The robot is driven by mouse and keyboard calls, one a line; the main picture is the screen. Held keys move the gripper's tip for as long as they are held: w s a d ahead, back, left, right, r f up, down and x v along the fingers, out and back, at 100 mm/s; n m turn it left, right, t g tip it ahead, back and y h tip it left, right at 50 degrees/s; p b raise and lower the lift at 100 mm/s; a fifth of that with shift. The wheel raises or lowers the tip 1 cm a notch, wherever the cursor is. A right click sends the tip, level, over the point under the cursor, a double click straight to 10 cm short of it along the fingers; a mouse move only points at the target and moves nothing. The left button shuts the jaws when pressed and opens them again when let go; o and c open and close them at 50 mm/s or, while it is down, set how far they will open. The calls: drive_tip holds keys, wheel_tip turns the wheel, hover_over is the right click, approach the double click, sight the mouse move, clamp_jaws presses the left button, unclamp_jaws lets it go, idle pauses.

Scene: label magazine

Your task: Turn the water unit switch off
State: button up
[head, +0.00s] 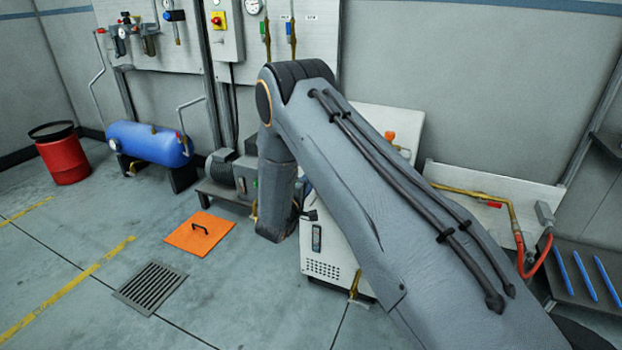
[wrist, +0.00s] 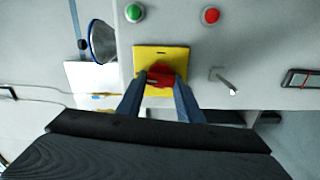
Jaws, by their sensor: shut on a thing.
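The water unit switch (wrist: 160,80) is a red rotary handle on a square yellow plate (wrist: 160,52), seen in the wrist view. My gripper (wrist: 159,85) is shut on the red handle, with one finger on either side of it. The handle appears to lie roughly sideways across the plate, but its exact angle is hard to read. The white water unit (head: 328,250) stands behind my arm in the head view. My arm hides the switch and my gripper there.
A green button (wrist: 134,12) and a red button (wrist: 211,15) sit beside the plate, and a small metal lever (wrist: 224,82) sticks out to the right.

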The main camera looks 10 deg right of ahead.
drive_tip(key=shift+a+n, duration=0.1)
drive_tip(key=shift+n, duration=0.5)
drive_tip(key=o, duration=1.1)
drive_tip(key=v, duration=0.7)
drive_tip(key=shift+s+a+p, duration=0.25)
drive_tip(key=shift+s+p, duration=0.05)
